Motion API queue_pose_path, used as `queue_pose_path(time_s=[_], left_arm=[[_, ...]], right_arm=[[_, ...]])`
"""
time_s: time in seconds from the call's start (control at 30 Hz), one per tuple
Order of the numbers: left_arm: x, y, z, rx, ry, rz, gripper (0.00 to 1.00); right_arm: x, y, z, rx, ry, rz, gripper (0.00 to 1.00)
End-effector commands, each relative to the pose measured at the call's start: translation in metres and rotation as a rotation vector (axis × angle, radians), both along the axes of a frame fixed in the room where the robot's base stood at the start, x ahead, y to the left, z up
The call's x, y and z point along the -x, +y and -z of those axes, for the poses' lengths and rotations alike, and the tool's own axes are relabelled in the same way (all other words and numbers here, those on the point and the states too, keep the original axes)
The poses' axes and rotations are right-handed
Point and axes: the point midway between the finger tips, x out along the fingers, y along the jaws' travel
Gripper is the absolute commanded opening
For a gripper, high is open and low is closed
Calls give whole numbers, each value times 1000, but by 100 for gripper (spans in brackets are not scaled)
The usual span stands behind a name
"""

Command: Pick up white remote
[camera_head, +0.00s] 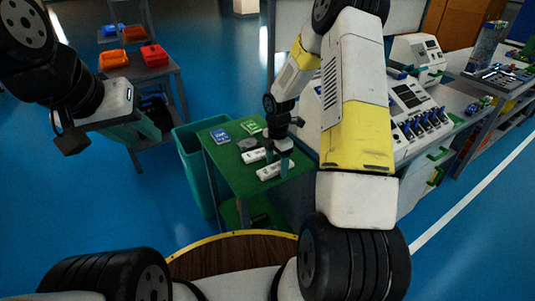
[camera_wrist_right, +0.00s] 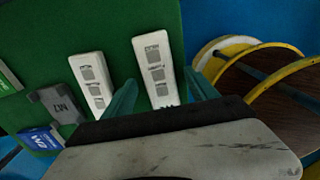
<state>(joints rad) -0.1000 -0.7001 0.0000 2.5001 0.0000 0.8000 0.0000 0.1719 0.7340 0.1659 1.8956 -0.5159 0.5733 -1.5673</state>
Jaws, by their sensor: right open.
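Two white remotes lie on the green table top: one nearer the front edge (camera_head: 275,170) and one behind it (camera_head: 254,155). In the right wrist view the front remote (camera_wrist_right: 157,68) lies between the teal fingertips and the other remote (camera_wrist_right: 90,82) lies left of them. My right gripper (camera_head: 279,158) is open, pointing down over the front remote; its lower end is partly hidden by the gripper body in the wrist view. I cannot tell whether the fingers touch it. My left gripper (camera_head: 138,132) hangs away from the table, at the left; its finger gap is unclear.
The green table (camera_head: 226,173) also holds a blue box (camera_head: 220,136), a green box (camera_head: 250,127) and a dark grey item (camera_head: 246,144). A teal bin (camera_head: 196,170) stands left of it. A white console (camera_head: 410,105) stands on the right. A shelf cart with red bins (camera_head: 154,55) is behind.

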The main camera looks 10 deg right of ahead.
Motion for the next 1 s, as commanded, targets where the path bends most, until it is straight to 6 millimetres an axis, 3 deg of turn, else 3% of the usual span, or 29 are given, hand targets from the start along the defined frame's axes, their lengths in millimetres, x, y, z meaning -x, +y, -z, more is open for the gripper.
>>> queue_pose_path(time_s=[0.17,0.2,0.53,0.83,1.0], left_arm=[[0,0,0,0,0,0,36],[0,0,0,0,0,0,36],[0,0,0,0,0,0,36],[0,0,0,0,0,0,36],[0,0,0,0,0,0,36]], right_arm=[[0,0,0,0,-1,0,67],[0,0,0,0,-1,0,63],[0,0,0,0,-1,0,0],[-1,0,-2,-1,-2,0,0],[-1,0,-14,-1,-4,-1,0]])
